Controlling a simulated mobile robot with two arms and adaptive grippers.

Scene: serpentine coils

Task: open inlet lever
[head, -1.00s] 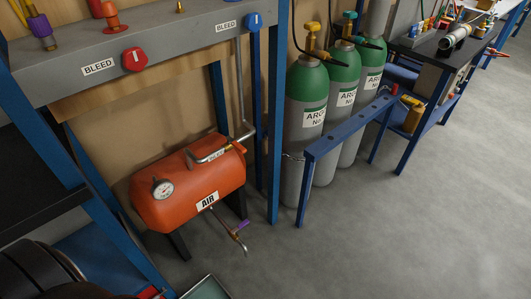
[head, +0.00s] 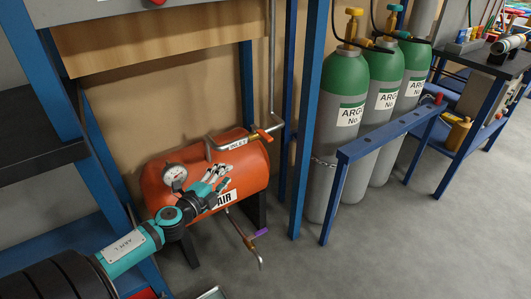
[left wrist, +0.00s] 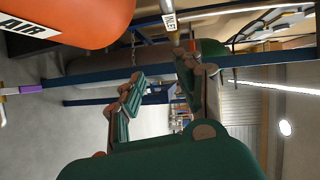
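The orange air tank (head: 165,205) stands low under the bench, with a gauge on its front. A metal pipe with an INLET label (head: 237,143) runs along its top. The orange inlet lever (head: 263,134) sits at the pipe's right end, beside the upright pipe. My left gripper (head: 218,178) is in front of the tank, left of and below the lever, apart from it. In the left wrist view my left gripper (left wrist: 162,72) is open and empty, and the INLET label (left wrist: 169,20) shows above it. The lever is hard to make out there. My right gripper is out of view.
A drain valve with a purple handle (head: 262,232) hangs below the tank. A blue bench post (head: 306,130) stands right of the tank. Green-topped argon cylinders (head: 345,75) stand behind a blue rail (head: 385,133). The floor at the right is clear.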

